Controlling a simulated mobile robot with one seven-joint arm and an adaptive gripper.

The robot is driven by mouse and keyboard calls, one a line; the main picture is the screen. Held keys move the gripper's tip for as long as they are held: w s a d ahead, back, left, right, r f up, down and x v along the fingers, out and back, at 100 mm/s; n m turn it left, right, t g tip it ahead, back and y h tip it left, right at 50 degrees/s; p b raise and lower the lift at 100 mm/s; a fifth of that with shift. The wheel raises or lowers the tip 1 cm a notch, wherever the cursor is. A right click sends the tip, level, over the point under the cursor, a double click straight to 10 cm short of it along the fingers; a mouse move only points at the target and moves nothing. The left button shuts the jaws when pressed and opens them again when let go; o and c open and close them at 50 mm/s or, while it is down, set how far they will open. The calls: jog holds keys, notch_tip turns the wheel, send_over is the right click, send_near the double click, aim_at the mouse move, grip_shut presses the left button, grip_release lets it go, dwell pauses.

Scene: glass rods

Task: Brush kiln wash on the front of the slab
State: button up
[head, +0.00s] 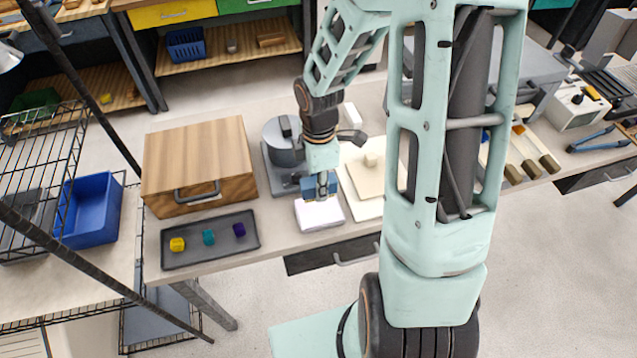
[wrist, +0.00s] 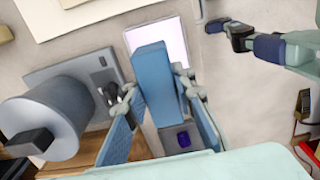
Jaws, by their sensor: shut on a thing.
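My gripper (head: 319,186) is shut on a blue block-shaped tool (wrist: 157,85), held between its two fingers. No bristles show on it from here. A flat, pale white slab (head: 320,215) lies on the bench right under the gripper, near the front edge. The slab also shows in the wrist view (wrist: 172,45), beyond the blue tool, which hides part of it. I cannot tell whether the tool touches the slab.
A grey machine with a round drum (head: 284,145) stands close left and behind. Further left are a wooden box (head: 198,160) and a dark tray (head: 210,250) with yellow, teal and purple cubes. Wood-ended handles (head: 538,155) lie at the right.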

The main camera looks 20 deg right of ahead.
jog(key=shift+f+b, duration=2)
jog(key=shift+f, duration=0.85)
jog(key=shift+s+f+b, duration=0.1)
jog(key=shift+f+b, duration=0.2)
jog(key=shift+f, duration=0.25)
notch_tip(320, 180, up, 5)
jog(key=p, duration=0.4)
jog(key=shift+p, duration=0.35)
jog(key=shift+r, duration=1.05)
